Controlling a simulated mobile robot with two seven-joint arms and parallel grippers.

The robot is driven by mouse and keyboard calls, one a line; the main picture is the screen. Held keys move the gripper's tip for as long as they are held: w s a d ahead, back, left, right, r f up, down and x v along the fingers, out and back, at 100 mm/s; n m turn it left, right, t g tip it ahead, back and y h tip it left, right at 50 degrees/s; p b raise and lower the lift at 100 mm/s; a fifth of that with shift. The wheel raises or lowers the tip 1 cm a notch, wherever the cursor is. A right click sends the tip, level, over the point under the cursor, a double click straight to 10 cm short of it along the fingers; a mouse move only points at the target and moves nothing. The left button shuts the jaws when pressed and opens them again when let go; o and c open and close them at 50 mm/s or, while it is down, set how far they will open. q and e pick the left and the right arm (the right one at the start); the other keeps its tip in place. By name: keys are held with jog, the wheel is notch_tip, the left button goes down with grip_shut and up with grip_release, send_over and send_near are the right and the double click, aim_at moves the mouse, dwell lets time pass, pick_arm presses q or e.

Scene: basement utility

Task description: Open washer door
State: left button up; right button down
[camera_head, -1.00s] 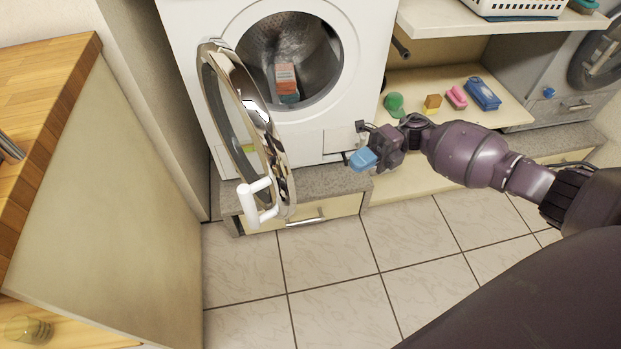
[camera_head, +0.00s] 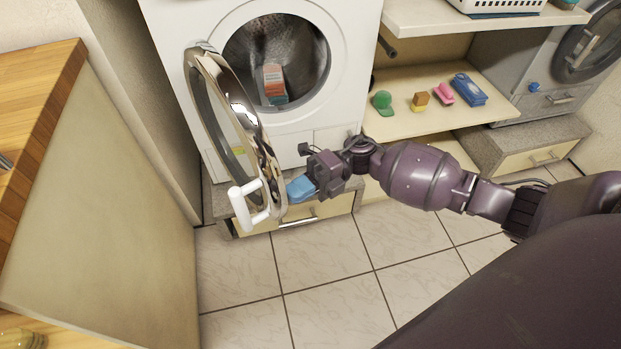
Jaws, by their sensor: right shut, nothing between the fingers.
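The white washer (camera_head: 295,133) stands at the back with its round drum opening (camera_head: 310,50) uncovered. Its chrome-rimmed door (camera_head: 262,160) is swung out to the left, standing well away from the front. The door's white handle (camera_head: 239,208) is on the door's outer side, facing left and down. My right gripper (camera_head: 290,190), with blue fingertips, is shut and empty. It is close beside the door's inner side, near the rim; I cannot tell if it touches. A box (camera_head: 273,84) lies inside the drum. My left gripper is not in view.
A cabinet with a wooden top (camera_head: 40,90) stands at the left, near the door. Shelves (camera_head: 430,125) right of the washer hold several small items. A drawer (camera_head: 330,210) sits below the washer. The tiled floor (camera_head: 330,300) in front is clear.

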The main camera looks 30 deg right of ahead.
aim_at(286, 197)
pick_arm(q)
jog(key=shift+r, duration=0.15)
pick_arm(e)
jog(key=shift+a, duration=0.2)
jog(key=a, duration=0.1)
jog(key=a+t+p, duration=0.1)
jog(key=a, duration=0.1)
jog(key=a+m+t, duration=0.1)
jog(key=a, duration=0.1)
jog(key=shift+s+r+p, duration=0.2)
jog(key=shift+r+p, duration=0.15)
jog(key=shift+p, duration=0.05)
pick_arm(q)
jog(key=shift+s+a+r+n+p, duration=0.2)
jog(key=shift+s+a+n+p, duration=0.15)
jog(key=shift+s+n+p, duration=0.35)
pick_arm(e)
jog(key=a+m+t, duration=0.2)
jog(key=a, duration=0.9)
jog(key=shift+w+a+f+t, duration=0.2)
jog(key=shift+w+f+t, duration=0.15)
jog(key=shift+w+t, duration=0.05)
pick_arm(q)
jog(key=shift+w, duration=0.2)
